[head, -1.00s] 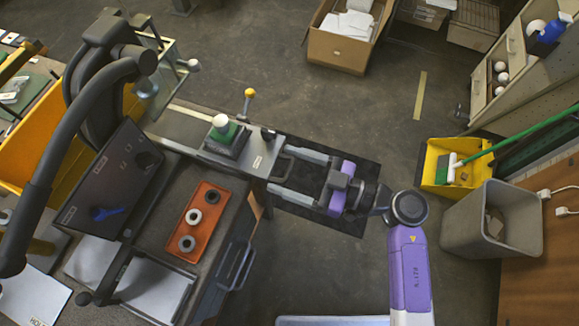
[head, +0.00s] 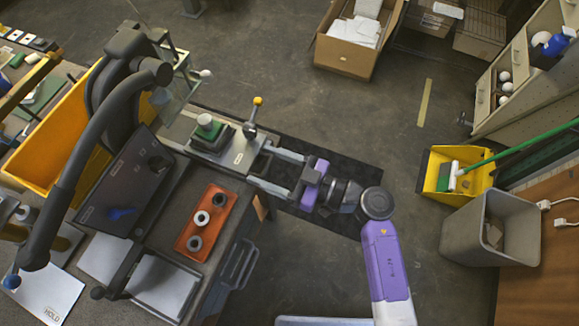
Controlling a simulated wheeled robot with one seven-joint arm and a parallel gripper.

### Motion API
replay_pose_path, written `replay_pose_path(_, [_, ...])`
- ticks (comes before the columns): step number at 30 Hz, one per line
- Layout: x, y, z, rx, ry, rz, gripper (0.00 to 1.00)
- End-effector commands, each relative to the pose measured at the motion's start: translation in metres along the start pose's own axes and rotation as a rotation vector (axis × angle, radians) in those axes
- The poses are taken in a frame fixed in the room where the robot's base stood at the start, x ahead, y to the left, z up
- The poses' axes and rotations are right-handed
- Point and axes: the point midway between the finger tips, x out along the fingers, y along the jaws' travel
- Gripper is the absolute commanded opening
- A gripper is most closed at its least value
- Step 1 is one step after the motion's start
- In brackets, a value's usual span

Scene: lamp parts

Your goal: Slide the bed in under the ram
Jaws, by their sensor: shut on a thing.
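The bed (head: 238,159) is a grey plate carrying a green block with a pale round cap (head: 206,123). It lies on the bench-side machine, left of centre in the head view. My purple and dark gripper (head: 262,167) comes from the right, and its two long grey fingers reach the bed's right end. They are shut on the bed's dark handle, which is partly hidden between them. A tall dark machine head (head: 125,85) stands left of the bed. I cannot make out the ram itself. The green block is to the right of this head.
An orange tray with several rings (head: 207,245) lies in front of the bed. A lever with a yellow knob (head: 257,101) stands behind it. A yellow bin (head: 50,140) is at left. The floor right of my arm is clear up to a grey waste bin (head: 490,228).

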Motion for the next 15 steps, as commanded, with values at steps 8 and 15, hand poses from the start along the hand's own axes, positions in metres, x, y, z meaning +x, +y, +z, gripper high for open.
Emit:
replay_pose_path(8, [0.058, -0.006, -0.002, 0.003, 0.001, -0.015, 0.0])
replay_pose_path(15, [0.062, -0.006, 0.0, 0.002, 0.0, -0.014, 0.0])
